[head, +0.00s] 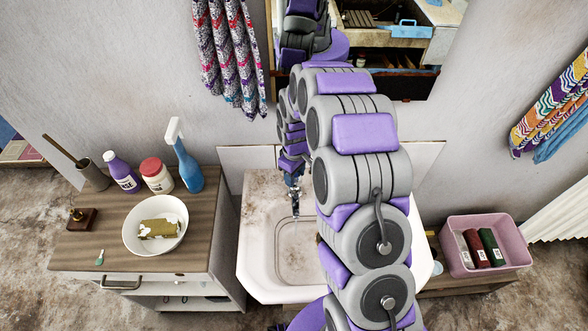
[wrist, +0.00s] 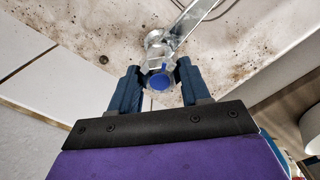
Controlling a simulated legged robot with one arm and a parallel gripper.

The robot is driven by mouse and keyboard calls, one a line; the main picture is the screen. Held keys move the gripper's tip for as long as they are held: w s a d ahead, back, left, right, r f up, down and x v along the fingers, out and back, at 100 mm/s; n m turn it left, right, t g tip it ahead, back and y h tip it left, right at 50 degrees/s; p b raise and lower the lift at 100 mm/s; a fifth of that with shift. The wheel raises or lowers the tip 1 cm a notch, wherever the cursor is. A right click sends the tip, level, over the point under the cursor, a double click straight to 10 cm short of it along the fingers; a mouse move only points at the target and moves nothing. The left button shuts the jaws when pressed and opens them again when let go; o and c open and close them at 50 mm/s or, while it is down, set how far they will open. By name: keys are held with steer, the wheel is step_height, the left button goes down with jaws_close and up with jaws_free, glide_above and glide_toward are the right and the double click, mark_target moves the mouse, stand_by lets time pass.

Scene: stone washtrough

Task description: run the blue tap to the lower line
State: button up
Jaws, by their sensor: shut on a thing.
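The blue tap (wrist: 159,80) is a chrome knob with a blue cap, between the two dark blue fingers of my gripper (wrist: 157,88). The fingers are shut on it from both sides. Its metal spout (wrist: 195,18) reaches to the upper right over the stained basin. In the head view my gripper (head: 293,180) is at the back of the white washtrough (head: 257,270), mostly hidden by my arm. A small metal spout (head: 295,205) shows below it. I cannot tell whether water runs. I see no level line; my arm covers the trough's right part.
A wooden cabinet (head: 75,245) on the left bears a white bowl (head: 133,245), a blue spray bottle (head: 187,165) and other bottles. A pink bin (head: 510,225) stands on the right. A mirror (head: 440,55) and hanging towels (head: 228,50) are on the wall.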

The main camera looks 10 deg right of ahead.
steer(key=shift+n+p, duration=0.3)
steer(key=shift+n, duration=0.2)
steer(key=o, duration=1.1)
steer(key=shift+c, duration=0.2)
steer(key=shift+r, duration=0.15)
step_height(320, 180, up, 17)
steer(key=p, duration=0.2)
